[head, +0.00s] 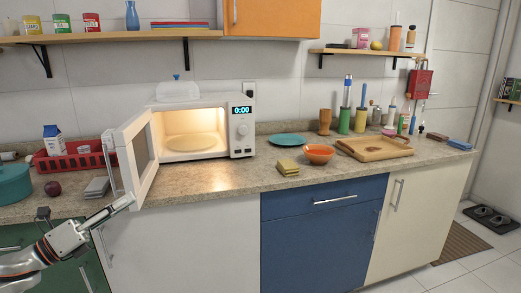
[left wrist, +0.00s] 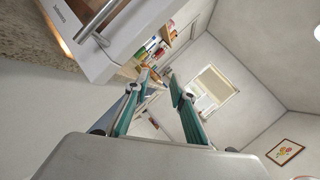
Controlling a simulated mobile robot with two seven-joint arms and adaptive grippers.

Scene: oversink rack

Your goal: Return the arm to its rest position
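My left gripper (head: 122,205) is at the lower left of the head view, just in front of the lower corner of the microwave's open door (head: 153,185). In the left wrist view its two green-sided fingers (left wrist: 157,78) stand apart with nothing held between them. The door's handle (left wrist: 97,22) is at the upper left of that view, outside the finger gap. I cannot tell whether a finger touches the door. The white microwave (head: 242,130) is lit inside, with an empty-looking turntable (head: 190,142). My right gripper is not in view.
A red rack (head: 75,160), a grey stack (head: 97,187), a dark red fruit (head: 52,188) and a teal pot (head: 12,182) stand on the counter left of the door. Yellow sponges (head: 288,167), an orange bowl (head: 319,153) and a wooden tray (head: 345,150) lie to the right.

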